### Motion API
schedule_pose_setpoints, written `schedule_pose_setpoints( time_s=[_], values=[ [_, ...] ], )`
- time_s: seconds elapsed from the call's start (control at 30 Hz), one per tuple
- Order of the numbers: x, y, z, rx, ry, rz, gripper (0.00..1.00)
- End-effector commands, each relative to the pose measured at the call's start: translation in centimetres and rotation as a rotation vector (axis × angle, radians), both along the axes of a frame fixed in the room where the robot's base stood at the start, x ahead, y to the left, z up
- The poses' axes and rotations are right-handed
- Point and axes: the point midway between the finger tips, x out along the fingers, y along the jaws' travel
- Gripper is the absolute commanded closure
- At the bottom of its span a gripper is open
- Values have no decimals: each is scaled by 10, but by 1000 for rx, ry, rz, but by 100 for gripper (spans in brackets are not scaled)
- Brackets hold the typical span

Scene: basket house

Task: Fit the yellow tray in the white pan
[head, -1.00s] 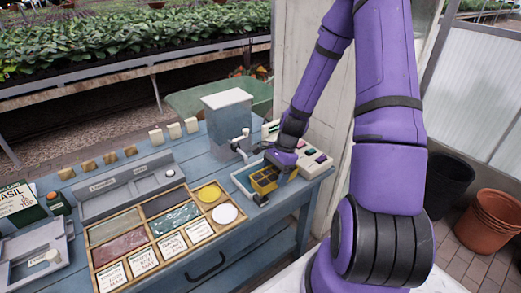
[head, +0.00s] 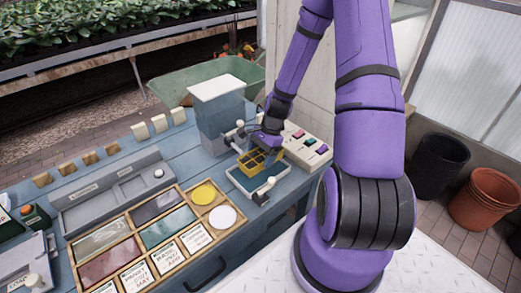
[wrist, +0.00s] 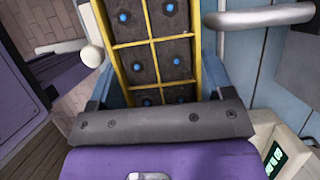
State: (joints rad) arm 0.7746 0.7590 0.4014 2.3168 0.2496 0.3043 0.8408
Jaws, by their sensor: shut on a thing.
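The yellow tray (head: 253,165) is a small gridded frame with dark cells. In the wrist view the yellow tray (wrist: 151,42) shows dark filled cells with blue dots. My gripper (head: 268,143) is shut on its back end, and the jaws hide that end. The white pan (head: 240,184) is a shallow pale-rimmed box on the blue bench. The tray overlaps the pan's back part in the head view, and bare pan floor shows in front of it. I cannot tell whether the tray touches the pan.
A grey box with a white lid (head: 217,92) stands close behind the pan, with a tap-like lever (head: 234,133) beside it. A button panel (head: 306,146) is to the right. A wooden sectioned box (head: 150,232) lies left.

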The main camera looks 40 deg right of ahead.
Motion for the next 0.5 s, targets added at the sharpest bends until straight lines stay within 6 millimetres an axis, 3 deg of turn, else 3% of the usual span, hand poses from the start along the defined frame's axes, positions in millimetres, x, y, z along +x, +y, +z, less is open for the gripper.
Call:
schedule_pose_setpoints(
  time_s=[0.3,0.5],
  values=[
    [0,0,-31,1,0,-1,61],
    [0,0,-42,1,0,-1,61]
  ],
)
